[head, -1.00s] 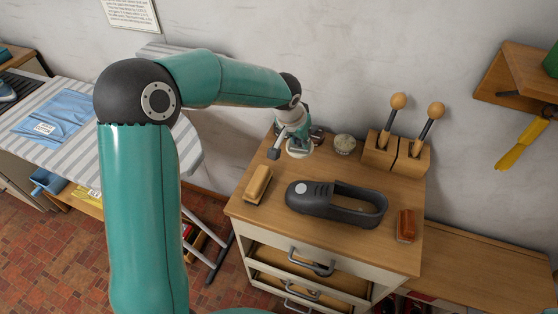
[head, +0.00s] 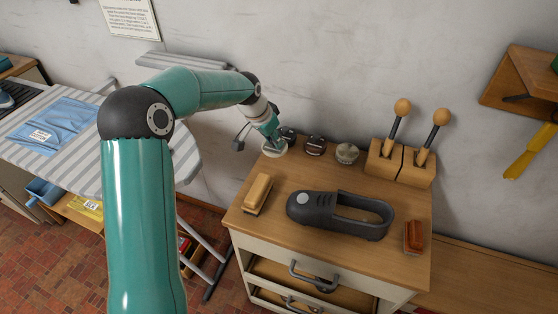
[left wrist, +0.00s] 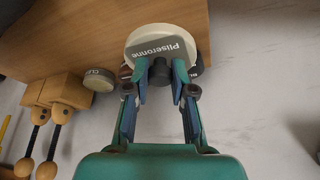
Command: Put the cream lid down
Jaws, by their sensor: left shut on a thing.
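The cream lid (head: 275,149) is a pale round disc at the back left corner of the drawer unit's wooden top (head: 300,178). In the left wrist view the lid (left wrist: 134,45) shows its face with a grey "Pliseronne" label. I cannot tell whether the lid touches the wooden top. My right gripper is in no view.
Two dark tins (head: 316,145) and a pale-topped tin (head: 347,153) stand along the back, beside a wooden block with two knobbed handles (head: 402,165). A tan brush (head: 257,194), a dark shoe-shaped holder (head: 340,213) and a red-brown brush (head: 414,237) lie in front.

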